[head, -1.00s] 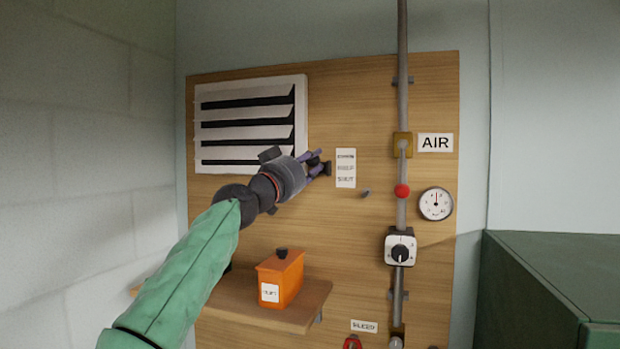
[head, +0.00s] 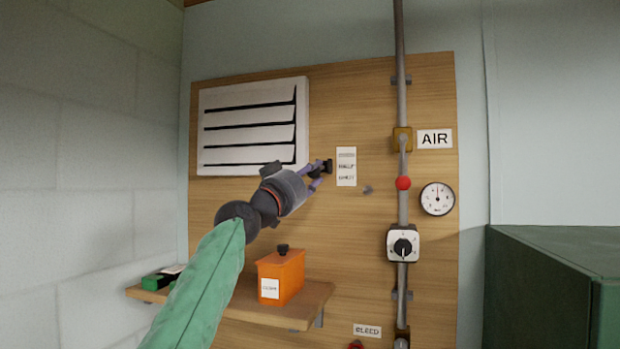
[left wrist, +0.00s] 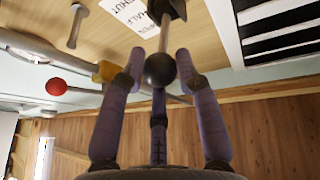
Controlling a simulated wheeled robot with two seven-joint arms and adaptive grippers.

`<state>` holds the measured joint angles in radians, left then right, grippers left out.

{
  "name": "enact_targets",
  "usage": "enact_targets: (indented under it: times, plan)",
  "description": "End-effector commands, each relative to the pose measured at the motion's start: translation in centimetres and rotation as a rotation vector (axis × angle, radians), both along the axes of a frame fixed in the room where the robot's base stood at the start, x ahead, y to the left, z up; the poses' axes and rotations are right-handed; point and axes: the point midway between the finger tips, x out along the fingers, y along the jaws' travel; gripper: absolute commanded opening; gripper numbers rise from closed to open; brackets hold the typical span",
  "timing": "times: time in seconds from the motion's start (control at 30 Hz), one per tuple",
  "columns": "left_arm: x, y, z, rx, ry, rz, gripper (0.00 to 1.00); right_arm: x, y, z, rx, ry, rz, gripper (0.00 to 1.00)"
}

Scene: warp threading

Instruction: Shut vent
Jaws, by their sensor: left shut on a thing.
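The white louvred vent (head: 203,130) is on the upper left of the wooden board. Its slats lean nearly closed, with thin dark gaps between them; the gaps look wider in the left wrist view (left wrist: 285,25). Beside it is a lever with a black ball knob (left wrist: 161,70) on a thin rod, which runs to a black block (head: 328,166). My left gripper (head: 316,176) is shut on the knob, its purple fingers around it. A white label (head: 346,167) with OPEN, HALF and SHUT is right of the lever. My right gripper is out of view.
A grey peg (head: 368,190) sticks out right of the label. Further right are a vertical pipe with a red ball (head: 403,183), a dial gauge (head: 437,198) and a switch box (head: 402,246). An orange container (head: 281,275) stands on the shelf (head: 245,312) below.

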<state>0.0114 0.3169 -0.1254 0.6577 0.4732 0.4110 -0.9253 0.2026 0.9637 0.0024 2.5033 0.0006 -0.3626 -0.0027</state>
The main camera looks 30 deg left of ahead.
Motion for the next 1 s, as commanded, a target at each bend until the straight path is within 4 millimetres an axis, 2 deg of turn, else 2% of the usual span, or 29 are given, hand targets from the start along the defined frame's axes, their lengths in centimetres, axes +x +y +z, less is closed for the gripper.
enact_targets:
  times: [0.03, 0.3, 1.0]
  plan:
    - [0.6, -0.1, -1.4, 0.001, 0.013, -0.005, 0.0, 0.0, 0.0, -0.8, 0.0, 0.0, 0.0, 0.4]
    - [1.4, 0.0, -3.1, 0.002, 0.015, -0.005, 0.0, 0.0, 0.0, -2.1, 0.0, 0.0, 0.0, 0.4]
    - [2.3, 0.0, -4.3, 0.003, 0.024, -0.007, 0.0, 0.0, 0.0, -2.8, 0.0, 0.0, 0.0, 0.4]
